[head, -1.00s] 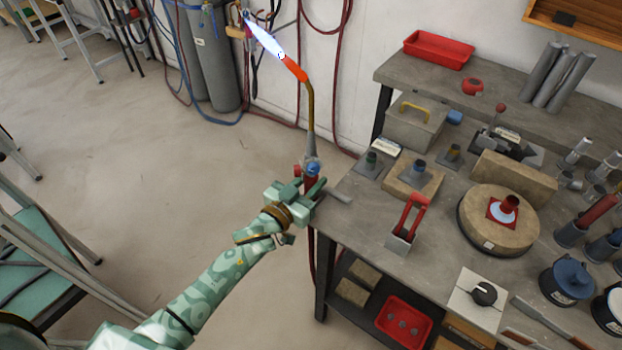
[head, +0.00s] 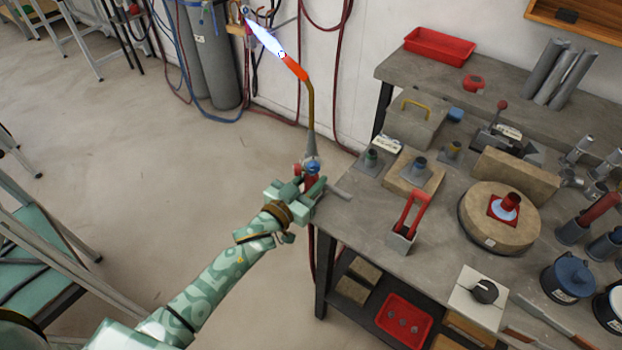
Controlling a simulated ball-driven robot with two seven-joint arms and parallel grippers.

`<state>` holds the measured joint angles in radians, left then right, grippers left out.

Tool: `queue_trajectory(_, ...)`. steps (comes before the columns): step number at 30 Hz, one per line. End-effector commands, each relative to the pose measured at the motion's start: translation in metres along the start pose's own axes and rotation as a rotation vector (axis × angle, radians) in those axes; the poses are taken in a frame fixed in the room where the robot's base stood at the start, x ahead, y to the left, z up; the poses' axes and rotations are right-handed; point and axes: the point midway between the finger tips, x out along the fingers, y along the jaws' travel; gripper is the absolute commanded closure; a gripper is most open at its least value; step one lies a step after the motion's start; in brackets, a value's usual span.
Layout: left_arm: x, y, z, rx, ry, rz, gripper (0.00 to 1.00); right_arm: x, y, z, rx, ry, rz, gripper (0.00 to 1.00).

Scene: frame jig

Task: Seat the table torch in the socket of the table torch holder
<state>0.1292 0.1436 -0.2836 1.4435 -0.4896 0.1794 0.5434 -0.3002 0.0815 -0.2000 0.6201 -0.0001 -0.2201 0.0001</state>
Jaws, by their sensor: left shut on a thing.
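The table torch (head: 310,125) is upright, with a bent brass neck, a red-hot tip and a lit pale-blue flame pointing up and left. My left gripper (head: 306,190) is shut on the torch's lower body, beside the workbench's left edge, and its fingers hide part of the torch's base. A grey holder with a red forked bracket (head: 403,236) stands on the bench to the right of the gripper. Several small grey bases with dark collars (head: 418,170) stand behind it; I cannot tell which of these is the torch holder. My right gripper is out of view.
The floor left of the bench is clear. Hoses hang behind the flame.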

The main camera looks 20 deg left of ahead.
Motion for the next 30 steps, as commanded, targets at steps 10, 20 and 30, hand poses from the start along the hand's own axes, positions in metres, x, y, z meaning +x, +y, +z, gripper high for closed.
queue_trajectory(10,0.0007,0.0,0.0022,0.0,0.005,0.0,0.98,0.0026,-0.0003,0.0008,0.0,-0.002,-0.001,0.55)
queue_trajectory(20,0.0007,0.0,0.0046,0.0,0.004,0.0,0.49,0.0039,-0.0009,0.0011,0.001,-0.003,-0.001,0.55)
queue_trajectory(30,-0.0031,0.0,0.0074,0.0,-0.003,0.0,0.46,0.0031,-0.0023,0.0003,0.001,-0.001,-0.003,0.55)
